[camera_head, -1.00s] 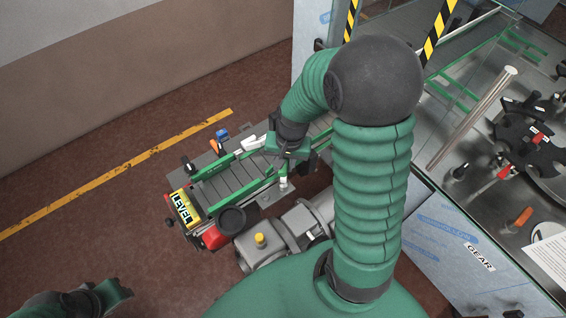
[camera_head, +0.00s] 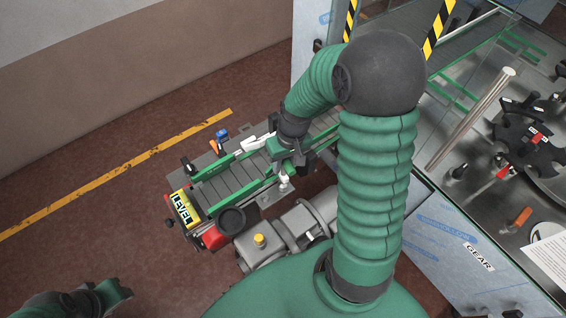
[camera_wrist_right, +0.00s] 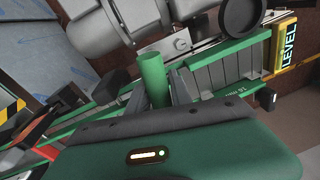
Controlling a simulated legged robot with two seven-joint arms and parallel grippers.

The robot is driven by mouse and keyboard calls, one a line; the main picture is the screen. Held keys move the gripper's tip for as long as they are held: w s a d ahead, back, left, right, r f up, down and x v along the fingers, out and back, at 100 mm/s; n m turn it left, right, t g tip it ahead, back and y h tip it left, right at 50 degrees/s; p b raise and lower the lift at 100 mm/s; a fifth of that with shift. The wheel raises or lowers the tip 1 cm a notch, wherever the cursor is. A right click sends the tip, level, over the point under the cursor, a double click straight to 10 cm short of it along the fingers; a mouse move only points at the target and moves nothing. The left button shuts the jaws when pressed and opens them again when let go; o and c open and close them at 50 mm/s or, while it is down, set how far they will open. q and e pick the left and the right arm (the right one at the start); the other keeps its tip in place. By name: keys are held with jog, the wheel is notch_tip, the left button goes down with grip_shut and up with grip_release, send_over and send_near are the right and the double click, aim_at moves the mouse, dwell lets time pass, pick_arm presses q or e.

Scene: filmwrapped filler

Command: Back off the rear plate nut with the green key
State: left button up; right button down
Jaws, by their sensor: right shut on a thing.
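The green key (camera_wrist_right: 152,72) shows in the right wrist view as a short green tube. My right gripper (camera_wrist_right: 160,90) is shut on it; the dark fingers stand on both sides. In the head view my right gripper (camera_head: 297,160) is over the near rail of the conveyor, partly hidden by its own wrist. A grey mounting plate (camera_wrist_right: 182,43) with a bolt head shows beyond the key in the wrist view. I cannot make out the rear plate nut for sure, nor whether the key touches one. My left gripper (camera_head: 115,292) is at the lower left, away from the conveyor; its jaws are unclear.
The conveyor (camera_head: 230,182) has green rails and a yellow LEVEL block (camera_head: 184,209) at its end. A grey motor (camera_head: 285,235) sits close beside the near rail. A glass-walled machine (camera_head: 470,240) stands at the right. The floor at the left is clear.

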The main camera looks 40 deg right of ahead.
jog(key=shift+r+n+p, duration=0.15)
jog(key=shift+n+p, duration=0.15)
jog(key=shift+n, duration=0.7)
jog(key=shift+d, duration=0.1)
notch_tip(320, 180, up, 6)
jog(key=p, duration=0.5)
jog(key=shift+p, duration=0.4)
